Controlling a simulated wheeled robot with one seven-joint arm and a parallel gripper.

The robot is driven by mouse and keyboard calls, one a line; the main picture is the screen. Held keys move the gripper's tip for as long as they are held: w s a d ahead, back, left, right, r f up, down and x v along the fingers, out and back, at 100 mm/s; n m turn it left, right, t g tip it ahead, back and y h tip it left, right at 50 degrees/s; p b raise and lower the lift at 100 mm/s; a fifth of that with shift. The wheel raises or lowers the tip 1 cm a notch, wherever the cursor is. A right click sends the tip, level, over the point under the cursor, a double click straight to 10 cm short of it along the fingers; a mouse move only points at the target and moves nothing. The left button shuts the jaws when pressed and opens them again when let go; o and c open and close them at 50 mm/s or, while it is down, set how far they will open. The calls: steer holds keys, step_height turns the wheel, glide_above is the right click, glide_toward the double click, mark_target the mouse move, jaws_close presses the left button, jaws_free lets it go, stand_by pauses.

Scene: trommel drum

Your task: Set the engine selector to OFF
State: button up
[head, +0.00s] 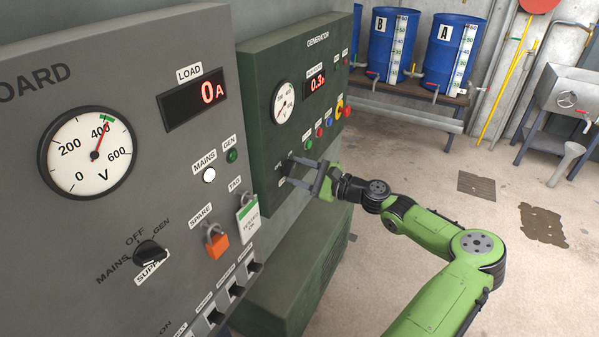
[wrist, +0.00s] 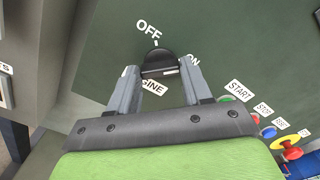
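The engine selector is a black rotary knob (wrist: 157,61) on the green generator panel (head: 258,100). In the wrist view the OFF label (wrist: 149,29) is above it and the ON label, partly hidden, is at its right. Its bar lies crosswise, with a pale mark towards the ON side. My gripper (wrist: 158,66) is open, with one finger on each side of the knob near the bar's ends. I cannot tell whether the fingers touch it. In the head view my gripper (head: 288,172) reaches the panel's lower left, where the fingers partly hide the knob.
The green START button (wrist: 226,99) and a red stop button on yellow (wrist: 285,144) sit to the right of my gripper in the wrist view. A grey switchboard (head: 110,210) with a supply selector (head: 150,252) and an orange padlock (head: 217,243) stands at left. The floor at right is open.

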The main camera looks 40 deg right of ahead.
steer(key=c, duration=0.5)
steer(key=shift+f+n+b, duration=0.15)
steer(key=shift+n+b, duration=1.7)
steer(key=shift+n, duration=2.6)
steer(key=shift+f+n+b, duration=0.1)
steer(key=shift+n+b, duration=1.75)
steer(key=shift+n, duration=2.6)
steer(key=shift+r, duration=0.1)
